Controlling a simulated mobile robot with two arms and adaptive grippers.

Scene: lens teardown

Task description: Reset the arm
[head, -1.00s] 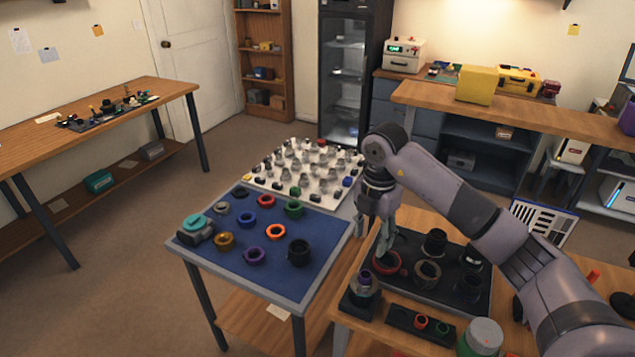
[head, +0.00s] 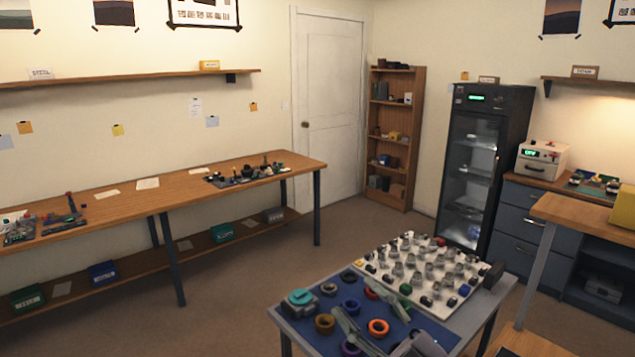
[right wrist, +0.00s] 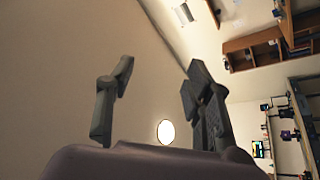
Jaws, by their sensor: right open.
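My right gripper (head: 384,328) shows at the bottom edge of the head view, in front of the blue mat (head: 302,318) on the small table. In the right wrist view its two fingers (right wrist: 160,70) stand wide apart with nothing between them. Behind them are a bare pale wall and a round light. Most of the right arm is below the frame. My left gripper is in neither view.
Several coloured rings, among them an orange ring (head: 378,327), lie on the blue mat. A white board (head: 462,295) with several small parts lies behind it. A long wooden bench (head: 130,200) stands along the left wall. Open floor lies between.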

